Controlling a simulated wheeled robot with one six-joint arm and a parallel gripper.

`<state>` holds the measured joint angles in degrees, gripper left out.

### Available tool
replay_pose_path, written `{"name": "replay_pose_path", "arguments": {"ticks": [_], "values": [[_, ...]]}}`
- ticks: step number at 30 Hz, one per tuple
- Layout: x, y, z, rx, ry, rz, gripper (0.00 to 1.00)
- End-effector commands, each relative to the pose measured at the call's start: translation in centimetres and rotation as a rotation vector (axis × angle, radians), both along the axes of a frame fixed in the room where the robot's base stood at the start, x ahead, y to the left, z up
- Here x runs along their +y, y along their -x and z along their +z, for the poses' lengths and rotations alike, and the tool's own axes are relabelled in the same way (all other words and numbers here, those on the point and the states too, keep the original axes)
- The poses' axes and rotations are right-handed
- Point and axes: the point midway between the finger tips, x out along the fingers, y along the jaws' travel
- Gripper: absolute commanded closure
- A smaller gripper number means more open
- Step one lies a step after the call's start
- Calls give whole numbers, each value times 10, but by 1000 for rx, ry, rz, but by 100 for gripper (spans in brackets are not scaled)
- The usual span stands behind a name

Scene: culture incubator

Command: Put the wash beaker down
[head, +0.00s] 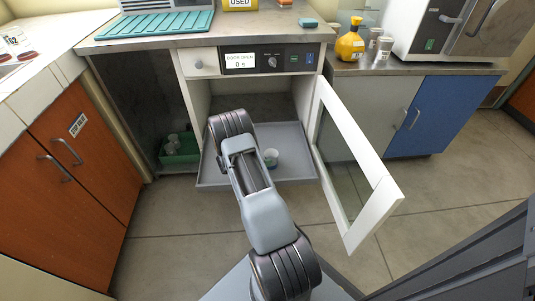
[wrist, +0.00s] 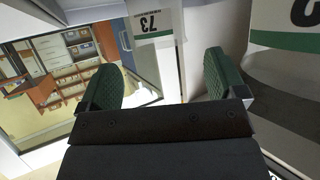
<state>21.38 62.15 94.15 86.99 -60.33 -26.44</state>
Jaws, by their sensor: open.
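A small pale cup with a darker base (head: 271,157) stands upright on the grey pulled-out tray (head: 292,140) of the open incubator, in the head view. I cannot tell for sure that it is the wash beaker. My arm reaches over the tray just left of the cup, and its end hides my gripper in the head view. In the wrist view my gripper (wrist: 163,62) is open, its two green-padded fingers apart. Nothing is clearly held.
The white-framed glass door (head: 357,165) stands open to the right of the tray. A green bin (head: 180,150) with pale cups sits in the dark left bay. A yellow bottle (head: 350,43) and cups (head: 383,48) stand on the right counter. The floor in front is clear.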

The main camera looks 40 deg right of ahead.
Motion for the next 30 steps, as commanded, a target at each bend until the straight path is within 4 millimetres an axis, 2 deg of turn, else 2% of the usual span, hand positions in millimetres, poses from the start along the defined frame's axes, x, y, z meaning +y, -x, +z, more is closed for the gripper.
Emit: {"name": "replay_pose_path", "arguments": {"ticks": [1, 7, 14, 17, 20, 23, 25, 28, 30], "values": [[9, -2, 7, 0, -1, 4, 10], [34, -4, 18, 1, 0, 3, 10], [47, -6, 24, -4, -2, 5, 10], [52, -19, 36, -40, -22, 59, 10], [66, -50, 65, -122, -79, 202, 10], [100, -88, 112, -220, -178, 440, 10], [137, -106, 150, -263, -266, 639, 10], [198, -108, 200, -264, -396, 918, 10], [240, -92, 230, -218, -483, 1097, 10]]}}
